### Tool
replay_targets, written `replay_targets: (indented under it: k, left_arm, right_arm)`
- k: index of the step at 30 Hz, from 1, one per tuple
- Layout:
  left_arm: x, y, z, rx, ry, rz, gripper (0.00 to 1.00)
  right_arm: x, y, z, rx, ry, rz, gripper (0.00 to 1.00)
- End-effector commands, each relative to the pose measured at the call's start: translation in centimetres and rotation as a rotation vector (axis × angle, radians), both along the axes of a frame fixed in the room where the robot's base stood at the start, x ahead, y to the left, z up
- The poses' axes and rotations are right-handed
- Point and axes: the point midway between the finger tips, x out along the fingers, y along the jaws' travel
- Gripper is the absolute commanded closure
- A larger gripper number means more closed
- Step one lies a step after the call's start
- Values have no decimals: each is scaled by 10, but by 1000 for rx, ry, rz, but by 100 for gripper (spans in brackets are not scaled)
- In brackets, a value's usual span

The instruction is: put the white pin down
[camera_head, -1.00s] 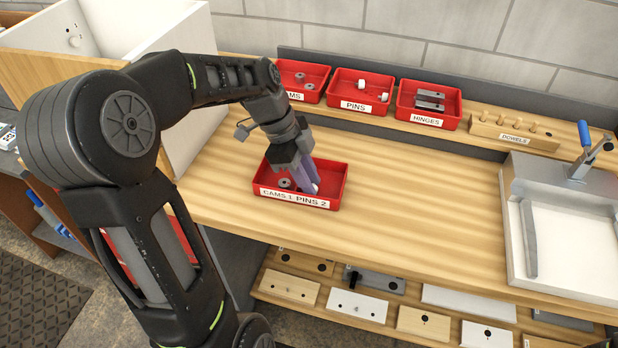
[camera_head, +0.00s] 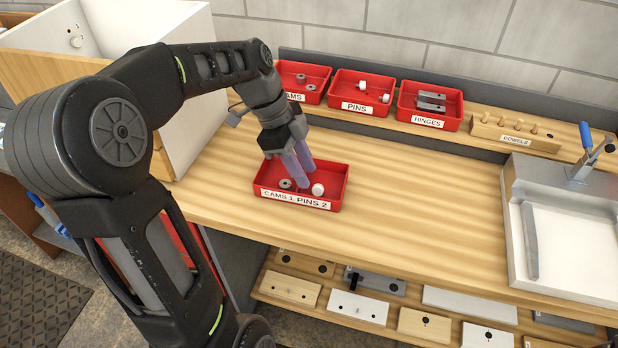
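The white pin (camera_head: 317,190) is in the right part of the red tray labelled "CAMS 1 PINS 2" (camera_head: 328,206) on the bench. A grey cam (camera_head: 286,184) lies in the left part of that tray. My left gripper (camera_head: 306,177) is over the tray, just left of and behind the pin. Its two purple fingers are apart with nothing seen between them, and the pin is clear of them. My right gripper is not in view.
Red bins of cams (camera_head: 304,97), pins (camera_head: 357,105) and hinges (camera_head: 428,121) stand along the back, beside a dowel block (camera_head: 513,138). A white-topped fixture (camera_head: 575,250) stands at right. The bench middle is clear.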

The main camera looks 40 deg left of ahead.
Motion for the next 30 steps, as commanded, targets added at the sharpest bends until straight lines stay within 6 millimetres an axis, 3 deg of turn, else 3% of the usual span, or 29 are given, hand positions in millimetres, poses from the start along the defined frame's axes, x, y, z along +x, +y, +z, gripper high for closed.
replay_targets:
  k: [9,12,30]
  left_arm:
    - [-8,24,62,2,-2,1,69]
    - [-10,28,72,2,-1,1,69]
    - [-11,30,77,0,0,0,69]
  right_arm:
    - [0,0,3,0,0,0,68]
    - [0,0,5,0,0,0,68]
    - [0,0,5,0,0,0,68]
